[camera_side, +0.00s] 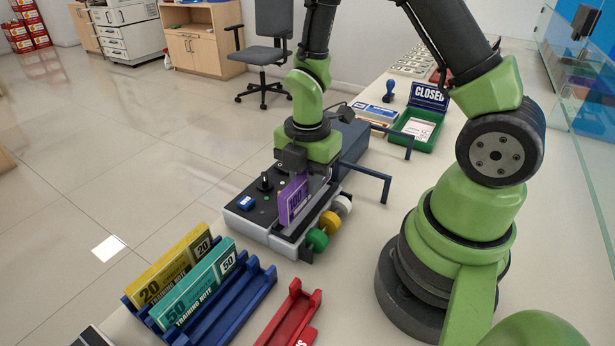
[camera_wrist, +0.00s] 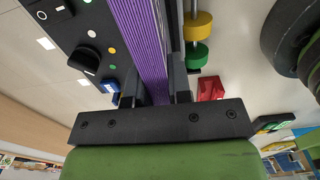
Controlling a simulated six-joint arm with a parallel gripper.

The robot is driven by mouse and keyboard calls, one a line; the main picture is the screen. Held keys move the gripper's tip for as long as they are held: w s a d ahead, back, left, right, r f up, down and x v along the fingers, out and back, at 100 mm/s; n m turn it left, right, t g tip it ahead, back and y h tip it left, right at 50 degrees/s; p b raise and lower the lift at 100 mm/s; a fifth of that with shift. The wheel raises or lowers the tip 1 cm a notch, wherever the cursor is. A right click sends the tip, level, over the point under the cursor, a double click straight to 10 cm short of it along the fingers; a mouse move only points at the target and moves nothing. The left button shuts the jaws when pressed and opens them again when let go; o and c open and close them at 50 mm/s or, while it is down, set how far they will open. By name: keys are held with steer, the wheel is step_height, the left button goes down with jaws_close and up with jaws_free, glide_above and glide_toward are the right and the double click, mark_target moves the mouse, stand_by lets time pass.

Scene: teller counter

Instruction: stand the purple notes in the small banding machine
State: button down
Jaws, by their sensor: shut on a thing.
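The purple notes (camera_side: 292,200) stand upright as a stack at the front end of the small banding machine (camera_side: 262,228). My gripper (camera_side: 303,178) is above the machine, pointing down, shut on the purple notes. In the wrist view the purple stack (camera_wrist: 140,45) runs between the two dark fingers (camera_wrist: 160,92). The machine's dark top (camera_wrist: 85,45) with its black knob shows to the left of the stack there. Whether the lower edge of the notes touches the machine's slot is hidden.
A blue rack (camera_side: 240,300) holds yellow (camera_side: 170,262) and teal (camera_side: 195,285) notes at the front left. A red rack (camera_side: 292,318) stands nearby. Green, yellow and white rollers (camera_side: 329,223) sit beside the machine.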

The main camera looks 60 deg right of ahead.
steer(key=shift+f, duration=0.1)
steer(key=shift+f, duration=1)
steer(key=c, duration=1)
jaws_free()
steer(key=shift+o, duration=0.2)
steer(key=shift+r, duration=0.1)
steer(key=shift+r, duration=3.45)
